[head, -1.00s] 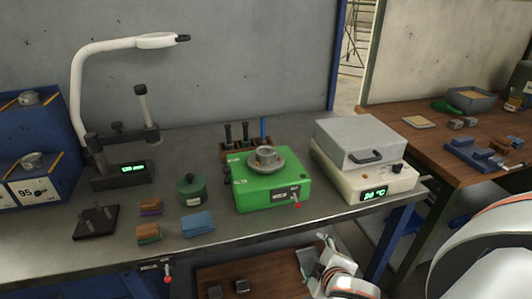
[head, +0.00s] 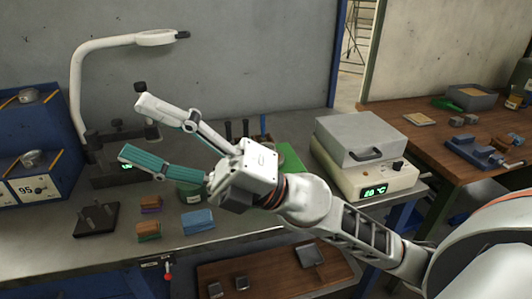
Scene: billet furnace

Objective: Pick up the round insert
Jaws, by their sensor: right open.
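My right gripper (head: 138,128) reaches in from the right over the bench with its fingers pointing left, spread wide open and empty. A round metal piece (head: 28,96) lies on the upper blue cabinet at the left edge. A similar round metal piece (head: 31,159) lies on the lower one, beside the "95" label. Both are left of my fingertips and apart from them. I cannot tell which is the round insert. The green device (head: 290,158) is mostly hidden behind my right gripper, and the round metal part on its top is out of sight. My left gripper is not in view.
A white-armed lamp (head: 80,85) stands behind the fingers. A dark green round pot (head: 190,192), a black pegged plate (head: 96,219) and coloured blocks (head: 197,221) lie below them. A heater box (head: 357,142) stands right. The front bench strip is largely clear.

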